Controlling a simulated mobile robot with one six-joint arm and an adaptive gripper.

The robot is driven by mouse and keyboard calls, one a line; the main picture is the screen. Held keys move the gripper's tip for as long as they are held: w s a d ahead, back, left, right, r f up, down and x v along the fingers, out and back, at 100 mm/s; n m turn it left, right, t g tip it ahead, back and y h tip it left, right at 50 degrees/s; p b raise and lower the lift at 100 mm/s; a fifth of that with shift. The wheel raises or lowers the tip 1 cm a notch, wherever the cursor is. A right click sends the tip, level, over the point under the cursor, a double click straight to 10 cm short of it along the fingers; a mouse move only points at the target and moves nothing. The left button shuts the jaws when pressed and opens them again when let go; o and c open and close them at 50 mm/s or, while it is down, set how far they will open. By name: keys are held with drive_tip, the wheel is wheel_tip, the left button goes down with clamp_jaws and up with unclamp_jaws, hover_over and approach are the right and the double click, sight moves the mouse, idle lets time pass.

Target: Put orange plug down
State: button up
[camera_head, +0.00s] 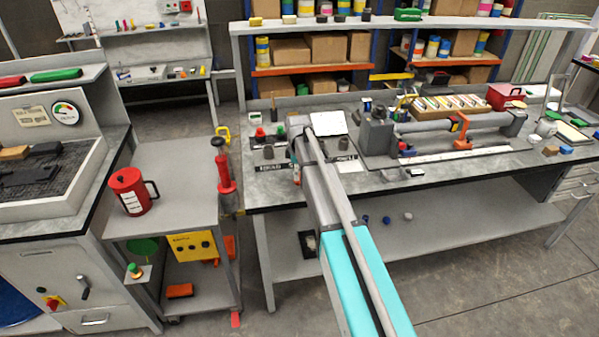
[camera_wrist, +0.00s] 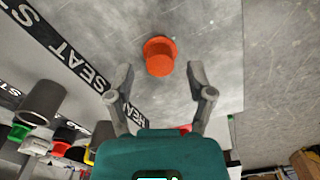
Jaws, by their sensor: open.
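The orange plug (camera_wrist: 160,55) is on the bare grey bench top in the wrist view, just past the fingertips and centred between them. My gripper (camera_wrist: 160,77) is open, with a clear gap between each finger and the plug. In the head view my arm reaches over the left part of the workbench (camera_head: 420,185), and its end (camera_head: 298,150) is low near the bench top. I cannot make out the plug for certain in that view.
A black strip lettered SEAT (camera_wrist: 80,65) runs beside the plug. A dark grey cylinder (camera_wrist: 42,100) stands at the left. Red (camera_head: 260,133) and green (camera_head: 281,132) pieces stand near my arm's end. A long grey cylinder assembly (camera_head: 440,132) lies farther right.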

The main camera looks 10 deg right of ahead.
wheel_tip(320, 180, up, 10)
drive_tip(key=p, duration=0.9)
drive_tip(key=shift+r+p, duration=0.2)
drive_tip(key=shift+p, duration=0.2)
idle(0.3)
drive_tip(key=s+m, duration=1.3)
drive_tip(key=s, duration=1.6)
drive_tip(key=shift+s+d+m, duration=0.15)
drive_tip(key=shift+d+m, duration=0.15)
